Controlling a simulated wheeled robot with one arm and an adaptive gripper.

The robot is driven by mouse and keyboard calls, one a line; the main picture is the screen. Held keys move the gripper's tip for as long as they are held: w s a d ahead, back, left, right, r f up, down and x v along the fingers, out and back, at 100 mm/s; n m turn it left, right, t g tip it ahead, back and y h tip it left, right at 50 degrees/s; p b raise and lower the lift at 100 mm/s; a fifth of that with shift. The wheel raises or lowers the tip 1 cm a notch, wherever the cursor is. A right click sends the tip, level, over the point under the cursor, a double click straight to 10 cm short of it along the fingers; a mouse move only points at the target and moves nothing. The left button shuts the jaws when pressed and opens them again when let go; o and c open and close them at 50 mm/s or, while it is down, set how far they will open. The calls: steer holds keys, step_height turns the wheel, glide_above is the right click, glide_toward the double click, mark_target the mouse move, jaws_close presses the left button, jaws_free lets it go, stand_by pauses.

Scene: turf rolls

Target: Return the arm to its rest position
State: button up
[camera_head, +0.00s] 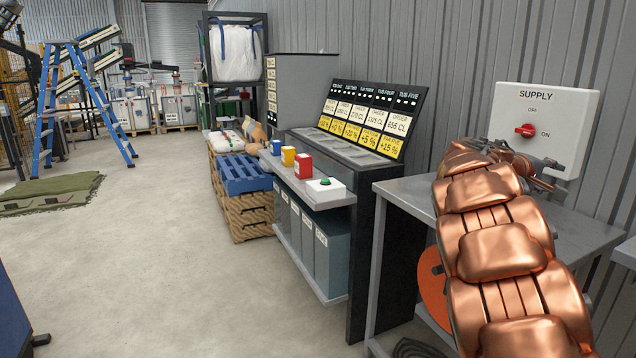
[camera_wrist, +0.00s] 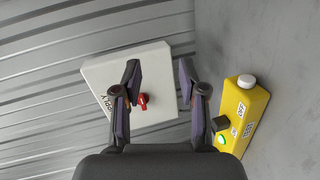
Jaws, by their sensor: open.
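My copper-coloured arm reaches up from the lower right of the head view, over a grey metal table (camera_head: 405,196). My gripper (camera_wrist: 155,80) shows in the wrist view with its two dark fingers apart and nothing between them. In the head view its end is small and partly hidden behind the arm. The white SUPPLY box (camera_head: 570,110) on the corrugated wall has a red switch (camera_head: 525,130) pointing towards ON. In the wrist view the box (camera_wrist: 110,75) and red switch (camera_wrist: 143,99) appear behind the fingers, apart from them as far as I can tell.
A yellow box (camera_wrist: 242,115) with a white button and a green light lies right of my gripper in the wrist view. A tub station (camera_head: 310,190) with coloured blocks stands left of the table. Open concrete floor (camera_head: 150,260) lies farther left, near a blue ladder (camera_head: 45,115).

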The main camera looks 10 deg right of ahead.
steer(key=s+a+f+g+y, duration=0.2)
steer(key=s+a+f+y, duration=0.3)
steer(key=s+a+f, duration=0.65)
steer(key=s+a+f+m+g+y, duration=0.15)
steer(key=s+a+f+y, duration=0.5)
steer(key=s+a, duration=0.85)
steer(key=s+a+f+n+g+y, duration=0.15)
steer(key=s+a+f+y, duration=0.25)
steer(key=s+a+f, duration=0.95)
steer(key=w+a+r+m+p, duration=0.1)
steer(key=a+r+p, duration=0.2)
steer(key=r+p, duration=1.9)
step_height(320, 180, up, 4)
steer(key=shift+a+f, duration=0.15)
steer(key=shift+f, duration=0.05)
